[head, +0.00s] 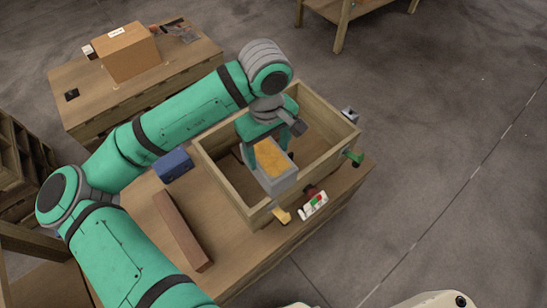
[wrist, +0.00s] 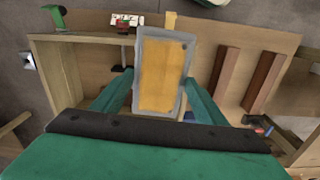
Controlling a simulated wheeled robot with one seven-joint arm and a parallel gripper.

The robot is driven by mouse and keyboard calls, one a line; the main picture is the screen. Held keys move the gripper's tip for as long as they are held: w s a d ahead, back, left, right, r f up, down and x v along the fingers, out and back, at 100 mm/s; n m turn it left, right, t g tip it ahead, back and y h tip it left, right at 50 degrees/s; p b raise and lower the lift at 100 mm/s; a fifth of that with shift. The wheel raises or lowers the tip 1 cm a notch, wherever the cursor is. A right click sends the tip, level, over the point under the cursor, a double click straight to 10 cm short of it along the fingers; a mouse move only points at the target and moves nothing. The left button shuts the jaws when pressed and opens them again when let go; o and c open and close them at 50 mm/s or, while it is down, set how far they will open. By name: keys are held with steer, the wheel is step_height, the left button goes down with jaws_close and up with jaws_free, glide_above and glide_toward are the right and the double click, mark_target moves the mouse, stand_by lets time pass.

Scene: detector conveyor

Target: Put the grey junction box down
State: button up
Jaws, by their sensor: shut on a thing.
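The grey junction box (head: 270,180), with an orange-yellow face, is held by my gripper (head: 262,143). In the wrist view the box (wrist: 161,76) sits between my two green fingers (wrist: 160,95), its yellow face toward the camera. My gripper is shut on it. In the head view the box overlaps the inside of an open wooden crate (head: 325,112) on the table, near its front left wall. I cannot tell whether it touches the crate floor. The crate (wrist: 52,85) also shows in the wrist view, at left.
On the table around the crate are a blue box (head: 173,165), a long brown bar (head: 183,232), a yellow block (head: 281,214), a white, red and green item (head: 313,205) and a green item (head: 353,157). A cardboard box (head: 128,52) stands on another table behind.

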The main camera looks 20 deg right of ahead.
steer(key=w+a+f+m, duration=0.2)
steer(key=w+f+m, duration=0.5)
steer(key=f+m, duration=0.15)
steer(key=w+a+f+m, duration=0.2)
steer(key=w+f+m, duration=0.4)
steer(key=f+m, duration=0.25)
steer(key=w+d+f, duration=0.7)
steer(key=d+f, duration=0.5)
steer(key=shift+w+d+f, duration=0.15)
steer(key=shift+d+f, duration=0.1)
steer(key=shift+f, duration=0.1)
stand_by(0.3)
steer(key=o, duration=2.1)
steer(key=shift+f, duration=0.1)
